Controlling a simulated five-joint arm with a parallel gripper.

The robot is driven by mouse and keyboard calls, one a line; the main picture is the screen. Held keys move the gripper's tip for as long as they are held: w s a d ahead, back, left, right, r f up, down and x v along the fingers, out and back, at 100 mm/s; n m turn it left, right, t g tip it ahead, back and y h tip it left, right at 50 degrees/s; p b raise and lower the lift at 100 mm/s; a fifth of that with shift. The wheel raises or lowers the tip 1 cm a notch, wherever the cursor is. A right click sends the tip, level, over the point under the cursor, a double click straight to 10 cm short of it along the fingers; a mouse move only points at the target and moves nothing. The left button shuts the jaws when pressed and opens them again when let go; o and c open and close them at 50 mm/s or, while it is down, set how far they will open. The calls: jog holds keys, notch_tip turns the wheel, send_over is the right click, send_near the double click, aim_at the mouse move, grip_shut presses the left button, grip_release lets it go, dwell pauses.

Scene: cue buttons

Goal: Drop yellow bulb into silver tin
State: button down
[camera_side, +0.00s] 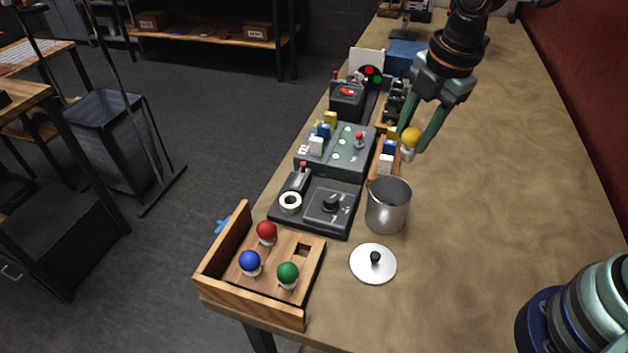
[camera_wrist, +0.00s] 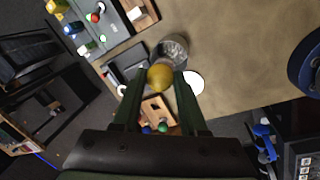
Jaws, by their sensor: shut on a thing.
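My gripper (camera_side: 412,146) is shut on the yellow bulb (camera_side: 411,137), holding it above the table. In the wrist view the yellow bulb (camera_wrist: 160,77) sits between the two fingers. The silver tin (camera_side: 388,206) stands upright and open on the table, nearer the side camera than my gripper. It also shows in the wrist view (camera_wrist: 173,46), just beyond the bulb.
A wooden tray (camera_side: 232,236) holds red (camera_side: 266,232), blue (camera_side: 250,262) and green (camera_side: 288,273) bulbs. Grey control boxes (camera_side: 338,150) with buttons and a dial line the table's left edge. The table (camera_side: 500,170) to the right is clear.

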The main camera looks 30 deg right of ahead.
aim_at(410, 151)
jog(key=shift+f, duration=2.2)
jog(key=shift+c, duration=1.8)
grip_release()
notch_tip(410, 151, up, 12)
jog(key=s, duration=0.2)
jog(key=shift+s+d, duration=0.15)
jog(key=shift+d, duration=0.15)
